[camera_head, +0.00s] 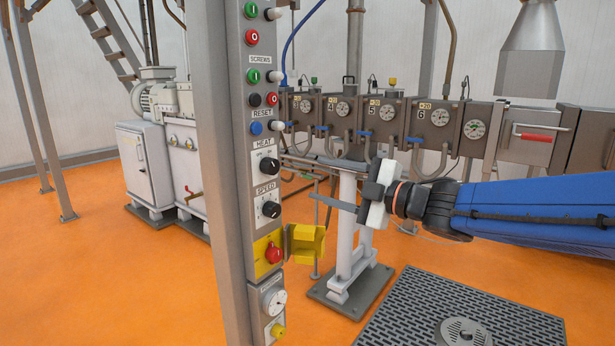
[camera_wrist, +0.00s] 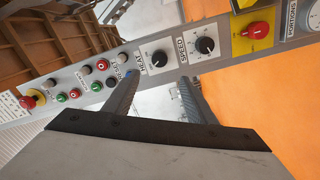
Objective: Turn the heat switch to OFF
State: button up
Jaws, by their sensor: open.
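The heat switch (camera_head: 269,165) is a black rotary knob on a white plate under the HEAT label, on the grey control column. It also shows in the wrist view (camera_wrist: 160,58), just beyond my fingertips. Its small markings and exact pointer direction are too small to read. My gripper (camera_head: 298,176) is open and empty, to the right of the column, with its fingers pointing at the heat switch. In the wrist view the two fingers (camera_wrist: 159,77) are spread on either side below the knob; they appear apart from it.
The similar speed knob (camera_head: 270,209) sits just below the heat switch. A blue reset button (camera_head: 256,128) and several other buttons are above. Lower are a red switch (camera_head: 274,253) and a projecting yellow bracket (camera_head: 306,243). Machine barrels (camera_head: 436,122) stand behind my arm.

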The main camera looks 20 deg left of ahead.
jog(key=shift+v, duration=1.35)
jog(key=shift+d, duration=0.1)
jog(key=w+d+f+m+t+h, duration=0.1)
jog(key=w+d+m+t+h, duration=0.3)
jog(key=d, duration=0.4)
jog(key=w+d+f+m+t+h, duration=0.1)
jog(key=d+m+t+h, duration=0.25)
jog(key=d+m, duration=0.4)
jog(key=s+d+f+m+h, duration=0.1)
jog(key=d+f+m+h, duration=0.2)
jog(key=d, duration=0.4)
jog(key=s+d+f+m+h, duration=0.2)
jog(key=d+f+h, duration=0.15)
jog(key=d, duration=0.35)
jog(key=s+d+f+m+g+h, duration=0.35)
jog(key=s+d+f+m, duration=0.25)
jog(key=s+d+f, duration=0.25)
jog(key=s+f+m+g, duration=0.2)
jog(key=s+f+g, duration=0.1)
jog(key=s, duration=0.5)
jog(key=s+f+m+g, duration=0.2)
jog(key=s+f, duration=0.3)
jog(key=s, duration=0.3)
jog(key=shift+s+d+f+g+y, duration=0.25)
jog(key=shift+d+f+g+y, duration=0.1)
jog(key=shift+g+y, duration=0.15)
